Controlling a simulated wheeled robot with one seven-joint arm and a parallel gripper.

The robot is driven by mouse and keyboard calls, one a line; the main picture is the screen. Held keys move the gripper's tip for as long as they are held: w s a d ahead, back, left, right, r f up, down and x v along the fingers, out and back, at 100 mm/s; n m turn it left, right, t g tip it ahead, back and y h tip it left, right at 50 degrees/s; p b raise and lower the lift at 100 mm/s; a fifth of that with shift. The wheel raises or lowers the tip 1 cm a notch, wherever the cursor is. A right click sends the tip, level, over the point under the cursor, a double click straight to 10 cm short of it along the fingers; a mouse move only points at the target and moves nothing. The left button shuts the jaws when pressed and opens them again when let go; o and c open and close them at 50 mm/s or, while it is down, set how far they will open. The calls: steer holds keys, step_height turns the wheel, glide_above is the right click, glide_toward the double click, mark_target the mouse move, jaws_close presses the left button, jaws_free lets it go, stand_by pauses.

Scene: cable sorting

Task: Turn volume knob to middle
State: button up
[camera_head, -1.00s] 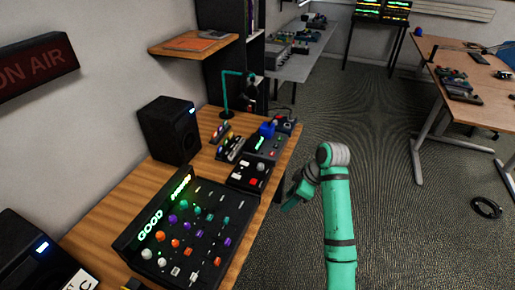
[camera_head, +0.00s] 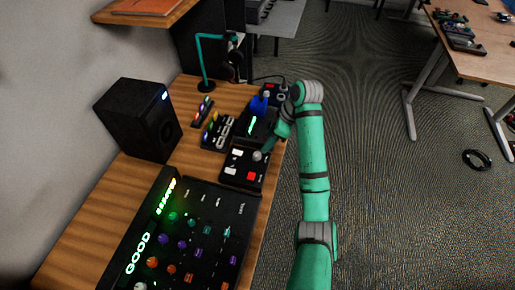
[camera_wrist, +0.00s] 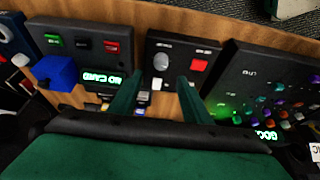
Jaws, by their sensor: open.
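A small black control box (camera_head: 233,180) lies on the wooden desk, with a grey round knob (camera_head: 257,155), a red button (camera_head: 250,176) and white buttons. The knob is likely the volume knob; its label is too small to read. In the wrist view, the same knob (camera_wrist: 161,62) shows beyond and between the fingertips. My gripper (camera_wrist: 160,82) is open and empty, its two green fingers apart over the box. In the head view my gripper (camera_head: 268,148) is close to the knob, and the fingers are partly hidden. I cannot tell whether they touch it.
A large mixer (camera_head: 190,240) with several coloured knobs lies at the near side. A box with a blue part (camera_head: 258,104) and small switch units (camera_head: 202,111) stand close behind. A black speaker (camera_head: 138,118) and teal lamp (camera_head: 208,60) stand further left.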

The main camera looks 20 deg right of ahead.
mark_target(258, 154)
steer(key=x, duration=0.9)
steer(key=shift+f, duration=0.1)
steer(key=shift+a, duration=0.1)
steer(key=shift+s, duration=0.1)
steer(key=c, duration=1)
